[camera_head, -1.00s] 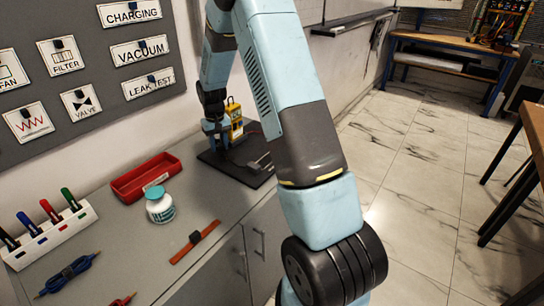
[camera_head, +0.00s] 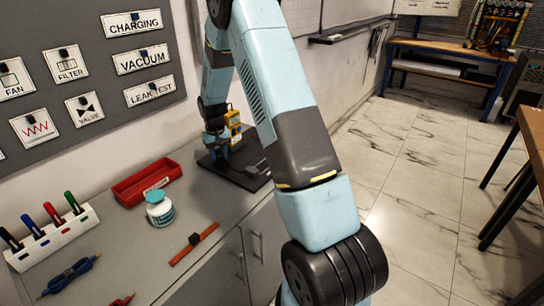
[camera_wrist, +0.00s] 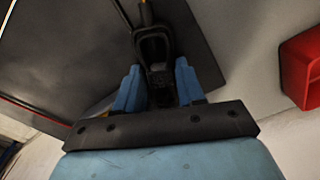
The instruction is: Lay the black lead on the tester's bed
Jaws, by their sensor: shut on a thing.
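The tester stands at the back of the counter in the head view, with a yellow meter (camera_head: 233,124) above its dark flat bed (camera_head: 243,178). My gripper (camera_head: 217,148) is beside the meter, low over the bed's left side. In the wrist view my gripper's blue fingers (camera_wrist: 158,85) are shut on the black lead (camera_wrist: 153,50), which shows as a dark loop between and beyond them. A dark panel, apparently the bed (camera_wrist: 70,45), fills the left of that view. Whether the lead touches the bed is not clear.
A red tray (camera_head: 130,193) and a white jar with a teal lid (camera_head: 160,210) stand left of the bed.

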